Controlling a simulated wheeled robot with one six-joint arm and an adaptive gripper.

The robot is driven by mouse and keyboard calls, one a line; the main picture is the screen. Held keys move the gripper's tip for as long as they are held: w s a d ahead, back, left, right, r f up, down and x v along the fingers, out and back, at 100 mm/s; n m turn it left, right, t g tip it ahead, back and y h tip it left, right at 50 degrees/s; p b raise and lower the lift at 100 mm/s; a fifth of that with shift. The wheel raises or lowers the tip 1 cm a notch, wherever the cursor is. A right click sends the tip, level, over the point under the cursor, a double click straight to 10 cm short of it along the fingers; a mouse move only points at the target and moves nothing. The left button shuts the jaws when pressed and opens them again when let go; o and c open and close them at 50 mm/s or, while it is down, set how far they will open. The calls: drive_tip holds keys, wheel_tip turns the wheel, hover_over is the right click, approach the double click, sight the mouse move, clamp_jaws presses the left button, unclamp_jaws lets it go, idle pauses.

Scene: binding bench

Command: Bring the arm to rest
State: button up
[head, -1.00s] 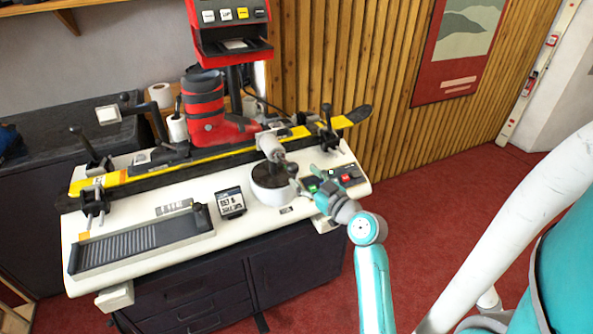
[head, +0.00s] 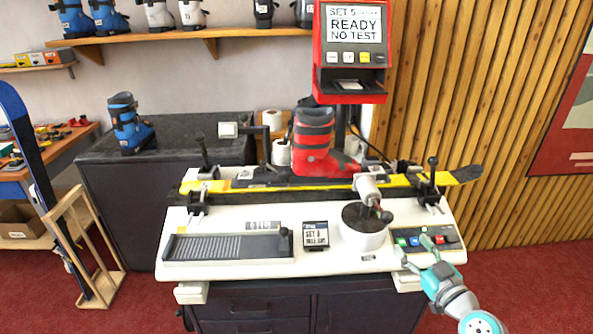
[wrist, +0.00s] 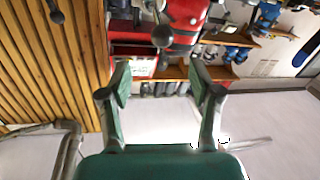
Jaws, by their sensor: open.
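My gripper (head: 416,248) is at the right front of the white binding bench (head: 225,268), above the small panel with coloured buttons (head: 440,240). It is open, with nothing between its fingers. In the wrist view my gripper's two fingers (wrist: 160,95) stand wide apart. A red ski boot (head: 312,145) stands on the yellow ski (head: 400,180) clamped along the bench. Whether a fingertip touches the panel I cannot tell.
A red machine (head: 349,50) above the bench has a screen reading "SET 5 READY NO TEST". A blue boot (head: 130,125) stands on the dark counter. Red floor at right is clear.

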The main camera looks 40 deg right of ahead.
drive_tip(key=s+a+f+m+g+y, duration=0.1)
drive_tip(key=s+a+f, duration=0.2)
drive_tip(key=a+f, duration=0.55)
drive_tip(key=s+a+f+m+g, duration=0.2)
drive_tip(key=a+f, duration=0.3)
drive_tip(key=a, duration=0.7)
drive_tip(key=s+a+r+n+y, duration=0.3)
drive_tip(key=s+a+n+y, duration=0.1)
drive_tip(key=s+a, duration=1.1)
drive_tip(key=s+y, duration=0.1)
drive_tip(key=s, duration=0.3)
drive_tip(key=shift+n+t, duration=0.3)
drive_tip(key=shift+t, duration=0.1)
drive_tip(key=shift+s+d, duration=0.1)
